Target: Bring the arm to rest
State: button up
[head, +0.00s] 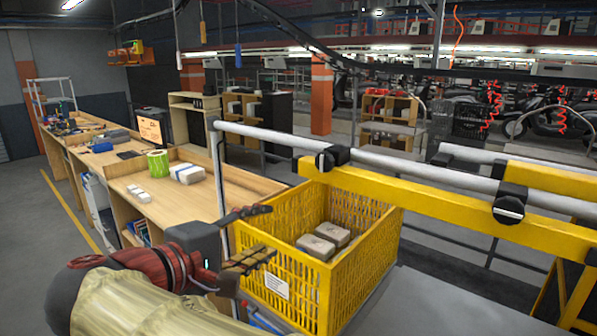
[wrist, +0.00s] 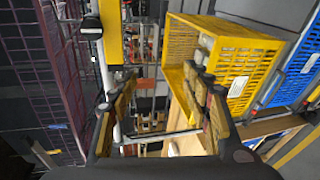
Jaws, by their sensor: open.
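My gripper (head: 256,237) is at the lower middle of the head view, in front of the near left side of the yellow crate. Its two dark fingers are spread apart with nothing between them. In the wrist view my gripper (wrist: 163,100) also shows open and empty, with the crate beyond it to the right. My arm reaches in from the bottom left of the head view.
The yellow crate (head: 283,290) holds at least two grey-brown boxes (head: 316,246). A yellow beam (head: 430,195) and a white rail (head: 420,172) cross at the right. Wooden workbenches (head: 215,195) stand at the left. Open floor (head: 32,230) lies at the far left.

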jog(key=s+d+f+m+g+y, duration=0.1)
jog(key=s+d+f+g+y, duration=0.3)
jog(key=f, duration=0.6)
jog(key=s+d+f+m+g+y, duration=0.1)
jog(key=s+d+f+g, duration=0.4)
jog(key=f, duration=0.5)
jog(key=s+d+f+m+y, duration=0.45)
jog(key=s+d+m, duration=0.3)
jog(key=d, duration=0.25)
jog(key=s+d+r+m+t+h, duration=0.1)
jog(key=d+m+h, duration=0.1)
jog(key=d, duration=0.6)
jog(key=shift+s+d+m, duration=0.15)
jog(key=shift+s+m, duration=0.25)
jog(key=shift+m, duration=0.35)
